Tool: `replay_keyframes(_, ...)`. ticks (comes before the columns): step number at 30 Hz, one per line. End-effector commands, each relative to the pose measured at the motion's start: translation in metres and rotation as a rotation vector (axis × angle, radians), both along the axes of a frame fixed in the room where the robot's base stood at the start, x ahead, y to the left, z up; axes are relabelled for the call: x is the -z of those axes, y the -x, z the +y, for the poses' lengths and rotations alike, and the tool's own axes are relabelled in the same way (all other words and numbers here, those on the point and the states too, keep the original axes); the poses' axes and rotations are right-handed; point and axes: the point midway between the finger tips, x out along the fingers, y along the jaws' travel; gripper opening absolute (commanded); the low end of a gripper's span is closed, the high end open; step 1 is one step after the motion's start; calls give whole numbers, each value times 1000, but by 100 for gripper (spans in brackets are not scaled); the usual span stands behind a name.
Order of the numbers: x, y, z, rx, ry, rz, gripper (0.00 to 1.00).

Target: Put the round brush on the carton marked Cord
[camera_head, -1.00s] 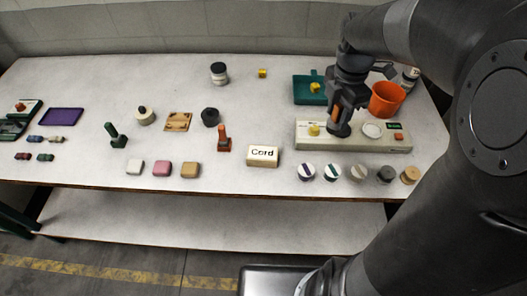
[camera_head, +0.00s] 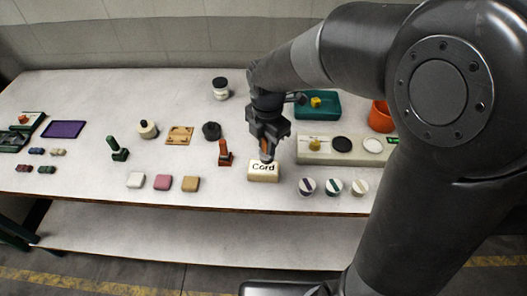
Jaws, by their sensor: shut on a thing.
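The carton marked Cord (camera_head: 263,174) is a small cream block near the table's front edge, its black lettering showing on top. My gripper (camera_head: 266,146) is directly above it, pointing down, shut on what looks like the round brush (camera_head: 267,156). Only a bit of orange-brown and a greyish lower end show between and below the fingers. The lower end overlaps the carton's top in the picture, just above the lettering. I cannot tell whether it touches the carton.
A reddish upright stamp-like piece (camera_head: 225,154) stands close left of the carton. A cream panel (camera_head: 320,158) with a black disc (camera_head: 341,144) lies behind right. My arm hides the table's right end.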

Motion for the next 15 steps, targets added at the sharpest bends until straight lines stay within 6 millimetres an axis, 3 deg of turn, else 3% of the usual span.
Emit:
replay_keyframes(4, 7, -1, 10, 0, -1, 1, 0)
replay_keyframes(10, 35, -1, 9, 0, 1, 3, 0)
replay_keyframes(15, 46, -1, 10, 1, 0, 0, 0)
